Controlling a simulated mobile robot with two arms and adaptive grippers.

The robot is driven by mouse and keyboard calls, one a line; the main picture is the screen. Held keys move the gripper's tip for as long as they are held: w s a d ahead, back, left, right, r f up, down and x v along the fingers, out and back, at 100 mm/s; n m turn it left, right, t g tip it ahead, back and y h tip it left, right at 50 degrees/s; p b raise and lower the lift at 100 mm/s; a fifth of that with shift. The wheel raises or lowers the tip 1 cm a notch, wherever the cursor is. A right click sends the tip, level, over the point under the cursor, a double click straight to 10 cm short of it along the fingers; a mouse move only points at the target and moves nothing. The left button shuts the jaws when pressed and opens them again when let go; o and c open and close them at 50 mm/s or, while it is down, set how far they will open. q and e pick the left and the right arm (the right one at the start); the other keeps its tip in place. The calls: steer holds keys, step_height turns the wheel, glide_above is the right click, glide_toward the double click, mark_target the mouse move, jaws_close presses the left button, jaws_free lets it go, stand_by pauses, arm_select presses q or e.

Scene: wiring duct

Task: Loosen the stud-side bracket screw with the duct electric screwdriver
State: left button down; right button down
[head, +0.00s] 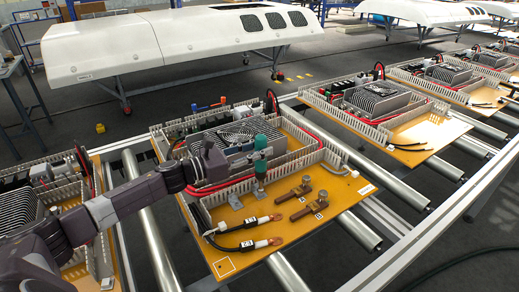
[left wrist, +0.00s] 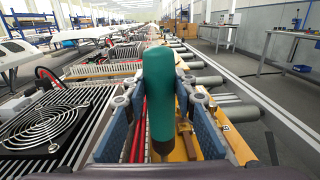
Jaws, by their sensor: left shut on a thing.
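The duct electric screwdriver (head: 261,142) is green and stands upright above the near side of the duct board. My left gripper (head: 254,157) is shut on it; the left wrist view shows its green body (left wrist: 160,100) between the two blue finger pads. The tool's lower tip is small in the head view, and I cannot tell whether it touches anything. A small grey metal bracket (head: 235,201) lies on the orange board below and left of the tool. Two copper-brown stud pieces (head: 302,188) lie to its right. The bracket screw is too small to make out. My right gripper is not in view.
Slotted grey duct walls (head: 275,180) and red cables frame a finned unit with a fan (head: 237,134). Two black cables (head: 245,224) with copper lugs lie in front. The orange board (head: 225,266) rests on metal rollers (head: 285,273); more boards stand beyond it.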

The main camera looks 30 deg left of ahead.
mark_target(260, 137)
arm_select(q)
steer(key=shift+s+a+f+b, duration=0.1)
steer(key=shift+a+f+b, duration=0.1)
steer(key=shift+f+b, duration=0.25)
steer(key=shift+s+a+f+b, duration=0.1)
steer(key=shift+s+f+b, duration=0.1)
steer(key=shift+f+b, duration=0.25)
stand_by(0.4)
steer(key=shift+a+f, duration=0.1)
steer(key=shift+f, duration=0.05)
stand_by(0.5)
steer(key=shift+w+d+r+p, duration=0.1)
steer(key=shift+r+p, duration=0.2)
steer(key=shift+r, duration=0.3)
steer(key=shift+w+d+r+p, duration=0.1)
steer(key=shift+r+p, duration=0.15)
steer(key=shift+r, duration=0.3)
steer(key=r, duration=0.1)
steer(key=r+p, duration=0.2)
steer(key=shift+w+d+r, duration=0.1)
steer(key=shift+d+r, duration=0.15)
steer(key=shift+r, duration=0.1)
steer(key=shift+a+r+p, duration=0.1)
steer(key=shift+r+p, duration=0.2)
steer(key=shift+r, duration=0.35)
